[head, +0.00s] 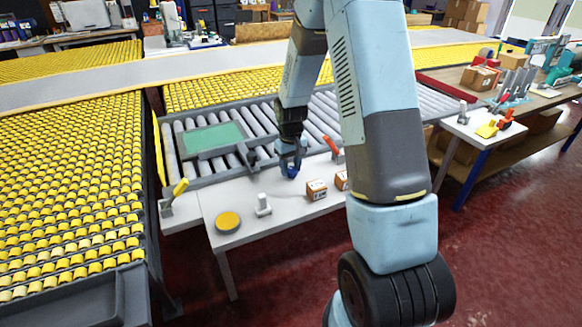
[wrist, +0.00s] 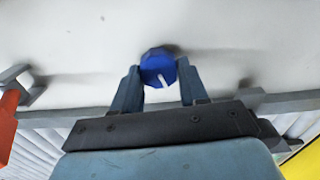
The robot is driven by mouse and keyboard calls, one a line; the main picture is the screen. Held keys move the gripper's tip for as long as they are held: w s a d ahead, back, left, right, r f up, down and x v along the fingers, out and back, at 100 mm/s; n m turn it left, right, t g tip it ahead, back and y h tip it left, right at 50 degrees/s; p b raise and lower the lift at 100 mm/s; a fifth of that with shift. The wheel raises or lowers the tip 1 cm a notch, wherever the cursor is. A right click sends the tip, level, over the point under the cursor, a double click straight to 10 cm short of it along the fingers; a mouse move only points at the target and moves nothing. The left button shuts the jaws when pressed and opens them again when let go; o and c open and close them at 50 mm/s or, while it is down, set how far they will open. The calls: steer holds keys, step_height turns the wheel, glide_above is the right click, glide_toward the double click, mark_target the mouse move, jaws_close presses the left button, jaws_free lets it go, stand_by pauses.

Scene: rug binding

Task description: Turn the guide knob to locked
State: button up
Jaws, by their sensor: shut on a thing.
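The guide knob (wrist: 157,66) is a blue, many-sided knob with a white pointer line on its face. In the wrist view it sits between the fingertips of my gripper (wrist: 158,76), which is shut on it, one finger on each side. The white line runs from near the middle of the face down and slightly right. In the head view my gripper (head: 290,168) is at the white table, next to the roller conveyor, and the blue knob (head: 291,172) shows small beneath it. No lock marking is readable.
A yellow disc (head: 228,221), a grey-white post (head: 263,206) and a small brown box (head: 316,189) stand on the white table (head: 222,199). A red lever (head: 332,145) is right of my gripper and a yellow lever (head: 180,188) is at the left. A green panel (head: 212,137) lies on the rollers.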

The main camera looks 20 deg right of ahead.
mark_target(290, 168)
steer(key=shift+w+r+n, duration=0.1)
steer(key=shift+n, duration=0.9)
steer(key=o, duration=1.1)
steer(key=shift+c, duration=0.2)
step_height(290, 168, up, 14)
steer(key=shift+f, duration=0.25)
